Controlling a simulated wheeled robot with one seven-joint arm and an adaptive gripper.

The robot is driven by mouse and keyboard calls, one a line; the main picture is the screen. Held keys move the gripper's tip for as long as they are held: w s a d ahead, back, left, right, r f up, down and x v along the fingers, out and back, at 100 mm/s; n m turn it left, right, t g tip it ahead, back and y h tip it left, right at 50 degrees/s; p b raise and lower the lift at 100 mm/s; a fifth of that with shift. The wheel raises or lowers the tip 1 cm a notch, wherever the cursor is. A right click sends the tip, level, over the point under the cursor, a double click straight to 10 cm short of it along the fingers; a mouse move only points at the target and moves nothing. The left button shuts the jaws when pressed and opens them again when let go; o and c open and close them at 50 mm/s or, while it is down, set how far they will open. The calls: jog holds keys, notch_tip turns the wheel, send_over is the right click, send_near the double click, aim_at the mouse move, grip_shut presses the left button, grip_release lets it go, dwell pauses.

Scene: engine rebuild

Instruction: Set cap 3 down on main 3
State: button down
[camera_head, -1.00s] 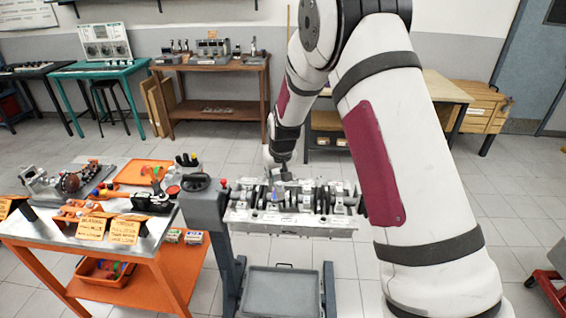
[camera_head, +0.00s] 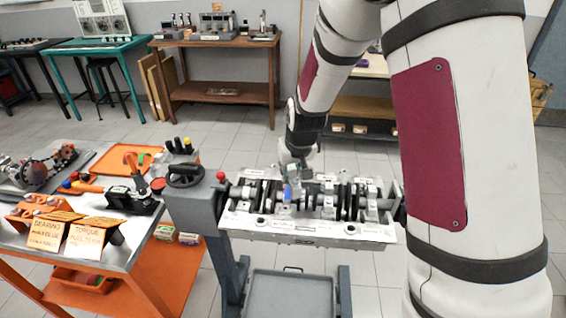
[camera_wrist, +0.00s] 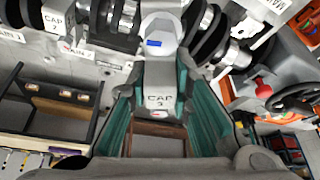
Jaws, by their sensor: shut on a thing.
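My gripper (camera_wrist: 160,78) is shut on cap 3 (camera_wrist: 160,102), a grey metal block marked "CAP 3", between its teal finger pads in the wrist view. In the head view my gripper (camera_head: 294,168) points down at the left-middle part of the engine block (camera_head: 310,232), among the crankshaft (camera_head: 338,197) parts. A blue strip (camera_wrist: 153,43) shows on pale metal just beyond the cap's label. Main 3 is largely hidden by the cap and fingers, and I cannot tell whether the cap touches it. Another block marked "CAP" (camera_wrist: 57,17) sits at upper left, near a "MAIN" label (camera_wrist: 76,49).
The block rests on a grey stand with a handwheel (camera_head: 187,174) at its left. An orange-legged bench (camera_head: 130,245) with tools and label cards stands left of it. A brown table (camera_head: 218,95) stands behind. Crankshaft webs lie close on both sides of my fingers.

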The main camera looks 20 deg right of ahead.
jog(key=shift+b+x, duration=0.55)
jog(key=shift+x, duration=0.5)
jog(key=shift+m, duration=0.4)
jog(key=r+m+p, duration=0.1)
jog(key=p, duration=0.1)
jog(key=w+r+m+h+p, duration=0.1)
jog(key=p, duration=0.1)
jog(key=m+p, duration=0.1)
jog(key=p, duration=0.2)
jog(key=shift+w+d+r, duration=0.1)
jog(key=shift+w+r, duration=0.3)
jog(key=shift+w+r+m+h+p, duration=0.2)
jog(key=shift+w+m+h+p, duration=0.15)
jog(key=shift+p, duration=0.4)
jog(key=shift+f, duration=0.8)
jog(key=b, duration=0.2)
send_over(287, 188)
jog(key=shift+s+f, duration=0.2)
jog(key=shift+f, duration=0.9)
jog(key=shift+s+f, duration=0.2)
jog(key=shift+f, duration=0.9)
jog(key=shift+f, duration=1.6)
